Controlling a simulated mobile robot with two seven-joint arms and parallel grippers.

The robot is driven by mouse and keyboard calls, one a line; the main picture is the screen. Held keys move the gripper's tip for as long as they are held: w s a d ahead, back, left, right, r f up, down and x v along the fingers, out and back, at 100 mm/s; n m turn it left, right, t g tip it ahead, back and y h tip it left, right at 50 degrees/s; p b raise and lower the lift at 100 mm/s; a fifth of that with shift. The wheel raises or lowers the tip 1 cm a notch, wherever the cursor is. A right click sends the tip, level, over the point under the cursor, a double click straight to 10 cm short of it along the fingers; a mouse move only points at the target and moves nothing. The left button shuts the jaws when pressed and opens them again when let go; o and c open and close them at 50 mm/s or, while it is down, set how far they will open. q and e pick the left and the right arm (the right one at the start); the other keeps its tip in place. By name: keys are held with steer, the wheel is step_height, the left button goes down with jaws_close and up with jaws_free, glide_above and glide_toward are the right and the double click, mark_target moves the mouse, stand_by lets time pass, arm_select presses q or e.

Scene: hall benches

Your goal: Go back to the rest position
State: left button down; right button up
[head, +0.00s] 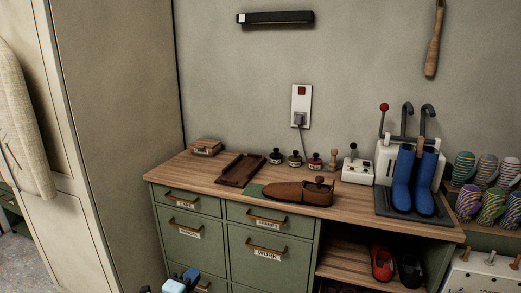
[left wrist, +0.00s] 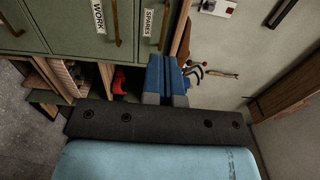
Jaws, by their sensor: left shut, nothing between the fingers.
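My left gripper (head: 184,279) shows at the bottom edge of the head view, in front of the green drawers and below the bench top. Only its light blue and dark tip parts are in the picture; the rest is cut off. In the left wrist view its blue fingers (left wrist: 166,78) are together with nothing between them. They are clear of the drawer fronts in the head view. My right gripper is in neither view.
The green drawer cabinet (head: 200,221) has a wooden bench top (head: 345,216). On it are a brown tray (head: 240,169), a wooden shoe form (head: 297,191), small bottles and blue boots (head: 413,181). Red and black shoes sit on the shelf below. A tall pale cabinet (head: 118,110) stands left.

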arm_select(q)
steer(key=a+m+y, duration=0.2)
steer(key=a, duration=1.3)
steer(key=s+d+f+n+g, duration=0.25)
steer(key=s+n, duration=0.25)
steer(key=s, duration=0.6)
steer(key=s+d+f+n+g, duration=0.2)
steer(key=s+f+n, duration=0.3)
steer(key=s, duration=0.7)
steer(key=s+d+f+n+g, duration=0.25)
steer(key=s+n, duration=0.35)
steer(key=s, duration=0.5)
steer(key=w+d+r+n+t, duration=0.25)
steer(key=d+n, duration=0.25)
steer(key=d, duration=0.4)
step_height(320, 180, up, 17)
steer(key=s+a+g+y+p, duration=0.1)
steer(key=p, duration=2.5)
steer(key=shift+s+a, duration=0.35)
steer(key=shift+a, duration=0.05)
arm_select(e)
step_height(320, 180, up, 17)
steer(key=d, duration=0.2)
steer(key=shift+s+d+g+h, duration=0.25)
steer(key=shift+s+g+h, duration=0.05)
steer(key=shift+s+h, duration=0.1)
arm_select(q)
steer(key=shift+r+g, duration=0.1)
steer(key=shift+g, duration=0.15)
